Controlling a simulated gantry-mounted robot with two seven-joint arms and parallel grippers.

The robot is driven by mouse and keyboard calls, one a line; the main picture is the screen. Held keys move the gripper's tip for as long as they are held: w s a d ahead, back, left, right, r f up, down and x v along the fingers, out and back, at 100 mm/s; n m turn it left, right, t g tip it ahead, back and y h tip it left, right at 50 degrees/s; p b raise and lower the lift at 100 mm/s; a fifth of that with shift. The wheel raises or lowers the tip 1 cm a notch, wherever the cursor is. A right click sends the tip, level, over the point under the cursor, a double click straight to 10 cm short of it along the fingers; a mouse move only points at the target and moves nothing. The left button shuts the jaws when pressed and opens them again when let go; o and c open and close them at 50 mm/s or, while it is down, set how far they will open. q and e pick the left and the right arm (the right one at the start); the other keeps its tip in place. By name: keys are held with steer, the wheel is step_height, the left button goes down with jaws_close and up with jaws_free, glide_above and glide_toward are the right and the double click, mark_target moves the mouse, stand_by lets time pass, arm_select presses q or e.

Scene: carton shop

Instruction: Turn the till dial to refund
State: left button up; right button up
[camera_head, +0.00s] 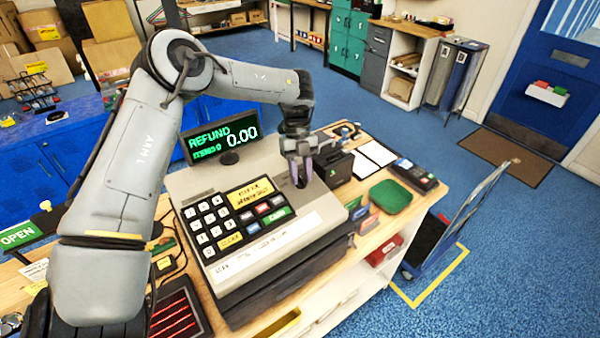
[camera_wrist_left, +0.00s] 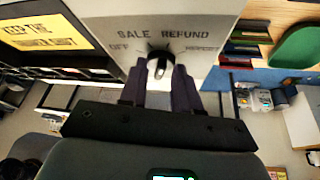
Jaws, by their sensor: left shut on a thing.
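The till (camera_head: 285,215) is a grey cash register with a keypad and a green-on-black display (camera_head: 222,135) reading REFUND and 0.00. In the left wrist view the dial (camera_wrist_left: 160,63) is a small dark knob with a light mark, on the till's face below the printed words OFF, SALE, REFUND and a partly unclear fourth word. My left gripper (camera_head: 299,178) points down at the till's right end, its fingers (camera_wrist_left: 160,82) shut on the dial. The fingers hide the dial in the head view, and its exact pointing is unclear. My right gripper is not in view.
A dark box (camera_head: 336,165) stands close behind my left gripper. A green tray (camera_head: 390,197) and upright coloured cards (camera_head: 362,216) are to the till's right, near the counter edge. A card reader (camera_head: 415,175) lies farther right.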

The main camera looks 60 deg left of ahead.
arm_select(q)
steer(key=shift+m+g, duration=0.3)
steer(key=shift+m, duration=0.2)
steer(key=o, duration=0.7)
steer(key=shift+c, duration=0.2)
steer(key=shift+r, duration=0.1)
steer(key=b+v, duration=0.1)
steer(key=v, duration=0.9)
steer(key=shift+r, duration=0.25)
steer(key=shift+w+a, duration=0.1)
steer(key=shift+w, duration=0.05)
